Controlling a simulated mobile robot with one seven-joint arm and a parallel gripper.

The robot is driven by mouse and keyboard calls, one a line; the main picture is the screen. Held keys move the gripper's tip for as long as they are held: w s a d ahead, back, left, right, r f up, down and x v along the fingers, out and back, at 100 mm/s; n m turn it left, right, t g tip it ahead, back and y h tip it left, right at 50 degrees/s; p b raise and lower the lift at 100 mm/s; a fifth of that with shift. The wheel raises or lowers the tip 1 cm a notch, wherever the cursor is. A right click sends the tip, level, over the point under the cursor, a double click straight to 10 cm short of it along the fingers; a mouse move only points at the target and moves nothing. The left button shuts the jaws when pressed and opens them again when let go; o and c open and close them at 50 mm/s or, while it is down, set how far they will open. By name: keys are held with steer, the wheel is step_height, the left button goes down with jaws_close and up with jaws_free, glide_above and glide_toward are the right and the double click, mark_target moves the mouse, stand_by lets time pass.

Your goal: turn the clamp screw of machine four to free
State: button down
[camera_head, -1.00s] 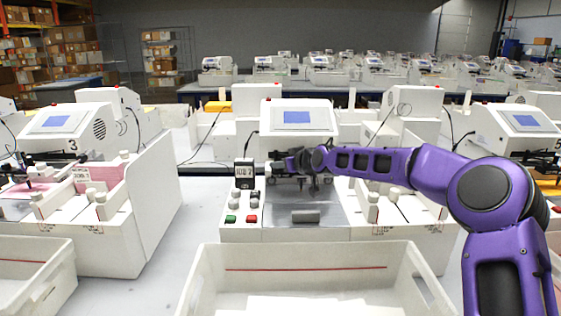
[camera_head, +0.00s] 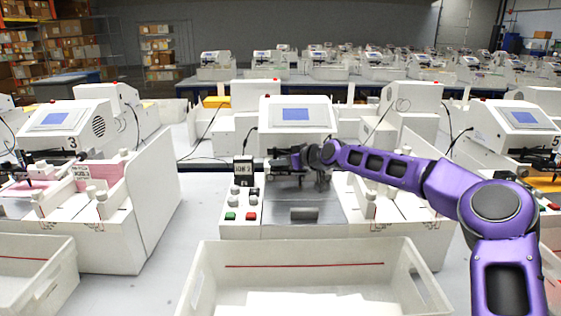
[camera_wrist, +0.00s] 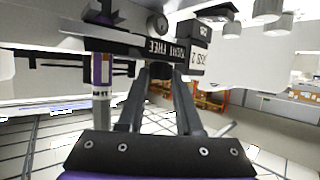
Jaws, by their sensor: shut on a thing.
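Machine four (camera_head: 296,116) is the white plotter in the middle of the head view, with a blue screen. My gripper (camera_head: 290,160) is at its pen carriage, under the screen housing. In the wrist view my gripper (camera_wrist: 160,74) has its two grey fingers close together, shut on the small dark clamp screw (camera_wrist: 161,70), which they mostly hide. A black strip (camera_wrist: 140,45) lettered TIGHT and FREE, upside down, lies just beyond the fingertips. A pen (camera_wrist: 102,75) with a purple band stands left of the fingers. The screw's exact angle cannot be told.
A white tray (camera_head: 215,290) with paper stands in front of machine four. Green and red buttons (camera_head: 240,216) and grey knobs are at the machine's left front. Machine three (camera_head: 70,120) stands to the left and another plotter (camera_head: 520,122) to the right.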

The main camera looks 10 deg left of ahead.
steer(key=c, duration=0.6)
jaws_free()
steer(key=shift+f, duration=0.1)
steer(key=shift+d, duration=0.1)
steer(key=v, duration=1.7)
steer(key=shift+s, duration=0.1)
